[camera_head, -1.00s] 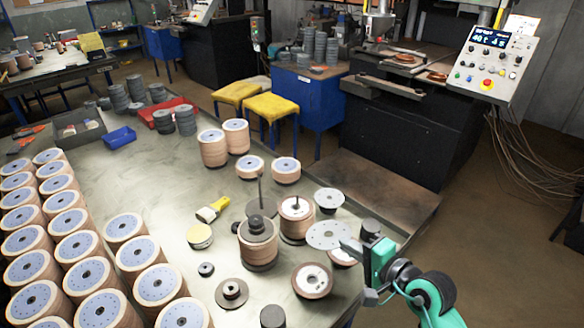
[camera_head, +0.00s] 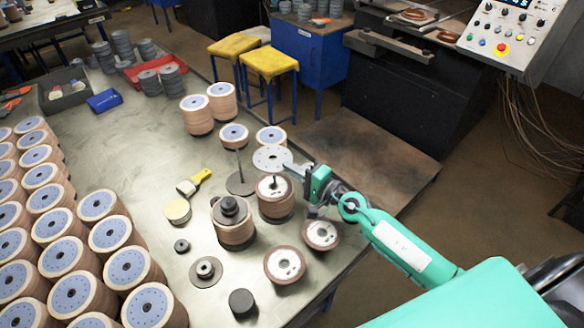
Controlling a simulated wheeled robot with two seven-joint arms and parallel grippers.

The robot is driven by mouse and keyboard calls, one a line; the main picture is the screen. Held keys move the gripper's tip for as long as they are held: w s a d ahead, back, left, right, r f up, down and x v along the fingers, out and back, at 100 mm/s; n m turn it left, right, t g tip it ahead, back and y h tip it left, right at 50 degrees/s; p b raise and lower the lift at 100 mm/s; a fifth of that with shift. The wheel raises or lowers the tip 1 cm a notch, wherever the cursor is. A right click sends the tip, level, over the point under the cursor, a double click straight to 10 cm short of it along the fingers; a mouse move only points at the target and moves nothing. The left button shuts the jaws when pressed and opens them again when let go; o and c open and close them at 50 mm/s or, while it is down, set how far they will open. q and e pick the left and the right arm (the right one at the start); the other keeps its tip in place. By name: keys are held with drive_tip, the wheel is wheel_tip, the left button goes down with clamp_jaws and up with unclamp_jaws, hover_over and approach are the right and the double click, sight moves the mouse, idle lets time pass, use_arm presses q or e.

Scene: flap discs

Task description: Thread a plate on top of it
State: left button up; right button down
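A pale round plate (camera_head: 270,159) with a centre hole and small holes is at the fingertips of my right gripper (camera_head: 290,169). The fingers appear shut on the plate's right edge. The plate is up and behind a flap disc stack (camera_head: 276,208) with a white top, from which a short dark peg (camera_head: 274,181) stands. The plate appears apart from the peg; its height is hard to judge. To the left, a tall thin rod (camera_head: 239,162) rises from a dark round base (camera_head: 241,184). My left gripper is not in view.
A stack with dark pieces on top (camera_head: 234,231) stands in front left. Two flap discs (camera_head: 285,266) (camera_head: 321,235), a dark cylinder (camera_head: 242,303) and a flanged piece (camera_head: 206,271) lie nearby. A yellow-handled brush (camera_head: 194,182) lies left. Many disc stacks (camera_head: 69,255) fill the left side.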

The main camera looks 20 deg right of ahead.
wheel_tip(320, 180, down, 5)
drive_tip(key=b, duration=0.4)
drive_tip(key=shift+f+b, duration=0.1)
drive_tip(key=shift+b, duration=0.25)
idle(0.6)
drive_tip(key=shift+f+b, duration=1.65)
drive_tip(key=shift+b, duration=0.15)
